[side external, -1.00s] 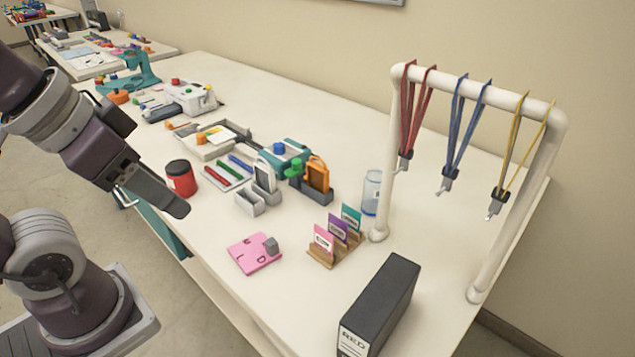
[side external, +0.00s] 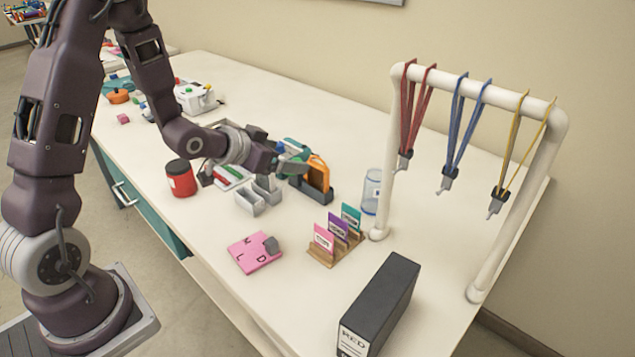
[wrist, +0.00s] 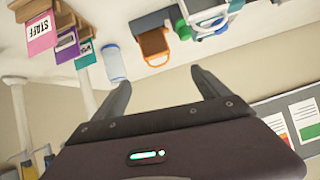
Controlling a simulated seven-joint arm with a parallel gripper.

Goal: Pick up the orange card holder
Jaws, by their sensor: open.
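The orange card holder (side external: 318,172) stands upright in a dark stand (side external: 316,194) near the middle of the table in the side view. In the wrist view the orange card holder (wrist: 155,46) appears upside down, beyond the fingertips and roughly between them. My gripper (side external: 300,167) is just left of the holder in the side view, and its fingers partly cover the things behind it. In the wrist view my gripper (wrist: 161,80) is open, with nothing between its fingers. The holder looks apart from the fingers.
A clear bottle (side external: 371,192), a wooden rack of cards (side external: 330,255) and a grey stand (side external: 250,204) are close by. A red jar (side external: 180,178) is at left. A lanyard rack (side external: 480,85) rises at right. The front table by the pink plate (side external: 250,255) has free room.

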